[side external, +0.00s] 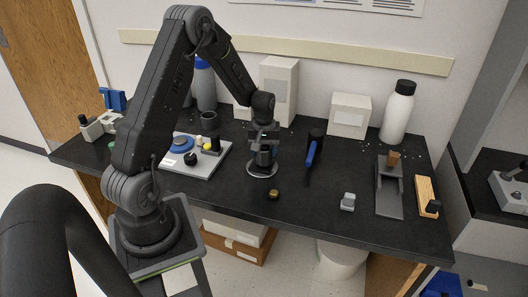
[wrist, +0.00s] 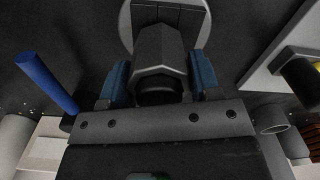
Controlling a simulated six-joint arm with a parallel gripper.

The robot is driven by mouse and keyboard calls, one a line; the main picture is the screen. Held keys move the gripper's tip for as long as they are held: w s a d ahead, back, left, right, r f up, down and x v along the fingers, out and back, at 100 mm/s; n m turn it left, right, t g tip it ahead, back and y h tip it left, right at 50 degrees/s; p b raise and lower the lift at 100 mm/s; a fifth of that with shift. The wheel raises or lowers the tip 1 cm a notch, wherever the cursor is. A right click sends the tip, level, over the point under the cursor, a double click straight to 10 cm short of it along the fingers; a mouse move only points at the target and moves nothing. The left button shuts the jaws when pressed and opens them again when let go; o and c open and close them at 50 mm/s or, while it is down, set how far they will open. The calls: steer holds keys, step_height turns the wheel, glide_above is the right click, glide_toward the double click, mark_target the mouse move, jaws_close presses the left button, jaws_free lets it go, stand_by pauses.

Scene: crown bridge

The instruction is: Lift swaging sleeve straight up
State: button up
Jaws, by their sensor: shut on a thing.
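My gripper (side external: 264,146) points down over the middle of the bench. In the wrist view its two blue-padded fingers (wrist: 160,82) are shut on a dark grey faceted piece, which I take to be the swaging sleeve (wrist: 160,48). The sleeve also shows in the side view (side external: 264,158), small and partly hidden by the fingers. A round light-grey base (side external: 262,171) lies right below it, and its rim shows in the wrist view (wrist: 127,22). I cannot tell whether the sleeve touches the base.
A grey board (side external: 207,168) with a blue disc and small knobs lies left. A blue-handled tool (side external: 311,152) stands right. A small brass piece (side external: 273,194) and a grey block (side external: 348,201) lie in front. A dark tray (side external: 389,190) and white bottle (side external: 397,113) are farther right.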

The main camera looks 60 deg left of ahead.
steer(key=shift+r, duration=3.7)
steer(key=shift+a, duration=0.1)
